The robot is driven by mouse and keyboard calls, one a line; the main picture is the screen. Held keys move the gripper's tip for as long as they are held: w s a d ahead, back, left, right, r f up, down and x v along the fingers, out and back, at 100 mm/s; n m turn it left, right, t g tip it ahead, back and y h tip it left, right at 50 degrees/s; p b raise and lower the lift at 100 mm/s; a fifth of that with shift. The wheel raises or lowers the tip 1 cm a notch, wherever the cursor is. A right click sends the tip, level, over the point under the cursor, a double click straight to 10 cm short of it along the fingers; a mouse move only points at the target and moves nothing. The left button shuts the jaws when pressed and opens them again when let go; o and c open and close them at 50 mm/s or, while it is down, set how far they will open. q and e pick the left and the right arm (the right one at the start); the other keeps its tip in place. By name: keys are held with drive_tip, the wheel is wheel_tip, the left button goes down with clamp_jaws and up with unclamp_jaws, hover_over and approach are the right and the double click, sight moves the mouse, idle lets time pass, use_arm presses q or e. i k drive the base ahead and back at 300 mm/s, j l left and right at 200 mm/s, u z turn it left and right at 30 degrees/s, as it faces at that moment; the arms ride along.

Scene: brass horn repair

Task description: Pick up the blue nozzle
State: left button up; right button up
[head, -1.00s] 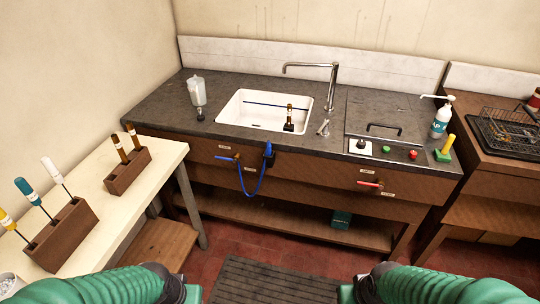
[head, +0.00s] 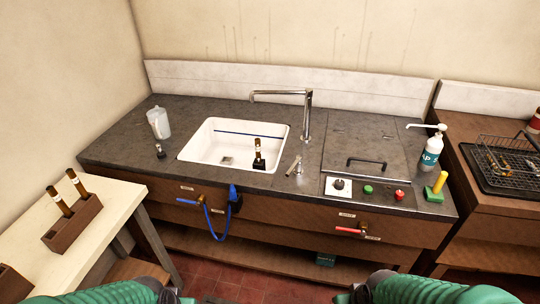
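The blue nozzle (head: 233,190) sits upright in a dark holder (head: 236,204) on the front of the sink bench, just below the countertop edge. A blue hose (head: 222,237) loops down from it and back up to a brass valve with a blue lever (head: 187,201) on its left. My two green arms enter at the bottom left and bottom right corners, well short of the bench. Neither gripper shows; both are below the lower edge of the view.
A white sink (head: 200,143) with a brown-and-black tool (head: 258,157) in it lies behind the nozzle. A red-lever valve (head: 348,231) is to the right. A cream table (head: 115,215) with tool blocks stands at left. Red floor shows between the arms and the bench.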

sight(234, 195)
drive_tip(key=i+l, duration=0.15)
drive_tip(key=l, duration=0.2)
drive_tip(key=i+l+u, duration=0.1)
drive_tip(key=l, duration=0.25)
drive_tip(key=i+l, duration=0.25)
drive_tip(key=i+l+u, duration=0.1)
drive_tip(key=l, duration=0.35)
drive_tip(key=i+l, duration=0.2)
drive_tip(key=l, duration=0.2)
drive_tip(key=u, duration=0.05)
